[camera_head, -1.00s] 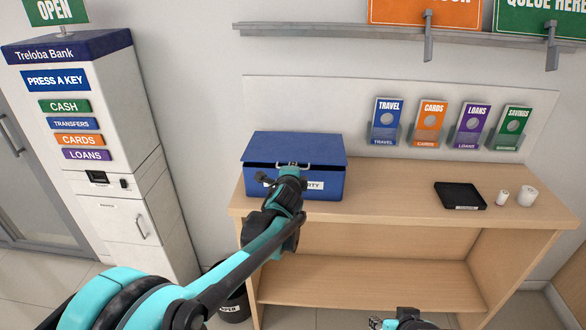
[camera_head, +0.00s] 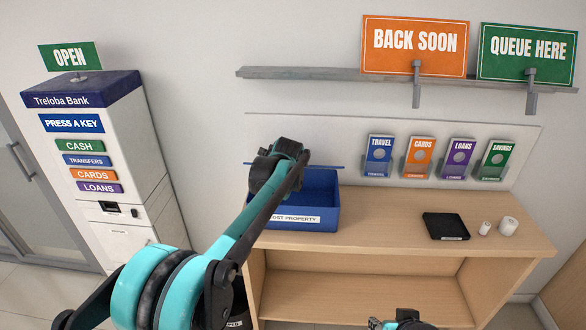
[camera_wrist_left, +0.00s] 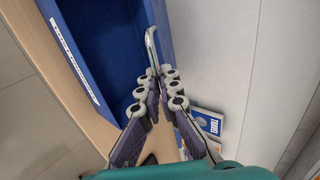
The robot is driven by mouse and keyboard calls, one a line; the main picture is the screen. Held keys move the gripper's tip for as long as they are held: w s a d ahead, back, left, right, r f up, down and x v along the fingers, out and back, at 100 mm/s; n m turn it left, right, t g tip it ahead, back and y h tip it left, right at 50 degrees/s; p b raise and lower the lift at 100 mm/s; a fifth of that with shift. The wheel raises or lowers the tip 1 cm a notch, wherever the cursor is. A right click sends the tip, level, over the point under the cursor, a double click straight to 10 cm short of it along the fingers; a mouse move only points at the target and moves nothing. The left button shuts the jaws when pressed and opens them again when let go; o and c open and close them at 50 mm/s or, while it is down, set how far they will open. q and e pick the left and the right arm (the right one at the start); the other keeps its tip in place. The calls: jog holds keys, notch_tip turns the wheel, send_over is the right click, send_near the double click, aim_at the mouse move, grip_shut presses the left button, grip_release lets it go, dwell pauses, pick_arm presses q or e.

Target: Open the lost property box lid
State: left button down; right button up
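The blue lost property box (camera_head: 325,205) stands on the left end of the wooden counter, its label facing front and partly covered by my arm. Its lid (camera_head: 328,166) is raised and seen nearly edge-on, and the box's inside shows. My left gripper's fingers are hidden behind my wrist in the head view. In the left wrist view the left gripper (camera_wrist_left: 156,73) has its fingertips together at the silver lid handle (camera_wrist_left: 150,42), beside the open box (camera_wrist_left: 95,35). My right gripper (camera_head: 378,323) shows only partly at the bottom edge, away from the box.
The counter (camera_head: 385,225) is clear right of the box up to a black tray (camera_head: 446,226) and two small white cylinders (camera_head: 508,225). Leaflet holders (camera_head: 415,160) line the back panel. A shelf (camera_head: 310,73) with signs runs above. A bank machine (camera_head: 110,150) stands left.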

pick_arm(q)
jog(key=shift+w+r, duration=0.1)
dwell(0.3)
jog(key=c, duration=1.7)
grip_release()
jog(key=v, duration=1.2)
